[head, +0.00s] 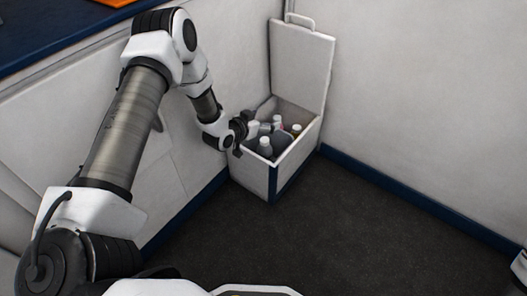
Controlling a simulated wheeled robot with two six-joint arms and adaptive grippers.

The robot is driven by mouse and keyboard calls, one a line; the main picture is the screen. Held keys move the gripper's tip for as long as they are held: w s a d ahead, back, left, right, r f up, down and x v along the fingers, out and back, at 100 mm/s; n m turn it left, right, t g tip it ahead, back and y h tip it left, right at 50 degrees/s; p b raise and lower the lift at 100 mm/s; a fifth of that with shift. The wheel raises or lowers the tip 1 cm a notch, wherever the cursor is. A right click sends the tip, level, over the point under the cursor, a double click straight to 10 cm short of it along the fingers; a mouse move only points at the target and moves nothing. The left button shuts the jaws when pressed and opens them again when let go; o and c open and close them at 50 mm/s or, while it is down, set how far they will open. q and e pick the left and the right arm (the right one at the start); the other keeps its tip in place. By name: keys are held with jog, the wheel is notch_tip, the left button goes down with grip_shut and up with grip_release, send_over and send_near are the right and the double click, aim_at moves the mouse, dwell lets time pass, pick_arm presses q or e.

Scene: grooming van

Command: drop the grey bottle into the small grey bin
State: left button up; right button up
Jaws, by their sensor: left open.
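The small grey bin (252,176) is a pale box with a dark blue corner strip, standing on the floor in the far corner. Its lid (301,66) is raised against the wall. Several bottles with white caps are inside; a dark grey bottle (282,141) stands among them, and a white-capped greyish one (265,148) is near the front. I cannot tell which is the task's bottle. My left gripper (245,133) is open at the bin's left rim, close to the bottles. Its fingertips are small and partly blend with the bottles. My right gripper is not visible.
The dark floor (330,230) in front of the bin is clear. White walls with blue skirting (420,203) meet behind the bin. A dark blue worktop (60,35) is at the upper left. A white object is cut off at the right edge.

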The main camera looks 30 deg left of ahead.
pick_arm(q)
jog(key=d+r+p, duration=0.4)
jog(key=r+p, duration=0.5)
jog(key=r, duration=0.1)
jog(key=d+r+p, duration=0.4)
jog(key=r+p, duration=0.4)
jog(key=r, duration=0.3)
jog(key=shift+w+r+p, duration=0.15)
jog(key=shift+r+p, duration=0.15)
jog(key=shift+p, duration=0.1)
